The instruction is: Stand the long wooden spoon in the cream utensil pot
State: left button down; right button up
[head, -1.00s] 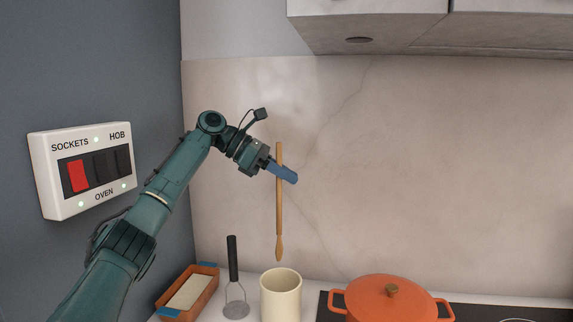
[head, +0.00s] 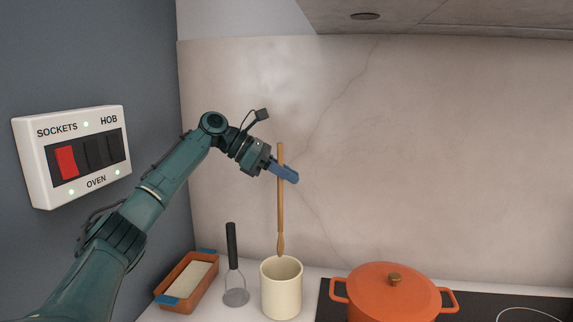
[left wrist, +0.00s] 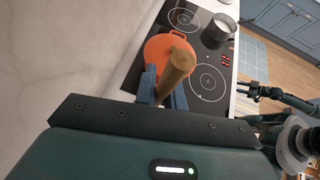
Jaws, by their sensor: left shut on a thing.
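The long wooden spoon (head: 280,215) hangs upright, head down, in the head view. My left gripper (head: 284,173) is shut on its handle near the top. The handle end also shows between the blue fingers in the left wrist view (left wrist: 177,68). The cream utensil pot (head: 281,293) stands on the counter directly below. The spoon's head is at the height of the pot's back rim, over the mouth as seen here; whether it has entered cannot be told. My right arm shows small in the left wrist view, its gripper (left wrist: 248,91) too small to read.
A masher (head: 234,272) stands just left of the pot, and an orange loaf dish (head: 166,298) lies further left. An orange lidded casserole (head: 375,289) is close on the right, on the black hob. A grey saucepan (left wrist: 221,27) stands further along it.

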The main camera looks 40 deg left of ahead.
pick_arm(q)
notch_tip(320, 180, down, 10)
jog(key=b, duration=0.4)
jog(key=shift+f, duration=0.25)
pick_arm(e)
jog(key=shift+w+a+f+t, duration=0.3)
jog(key=shift+a+f+t, duration=0.1)
jog(key=shift+a+f, duration=0.15)
pick_arm(q)
jog(key=c, duration=1.5)
grip_release()
jog(key=shift+c, duration=0.2)
jog(key=shift+o, duration=0.7)
pick_arm(e)
jog(key=shift+w+r, duration=0.1)
jog(key=shift+w, duration=0.1)
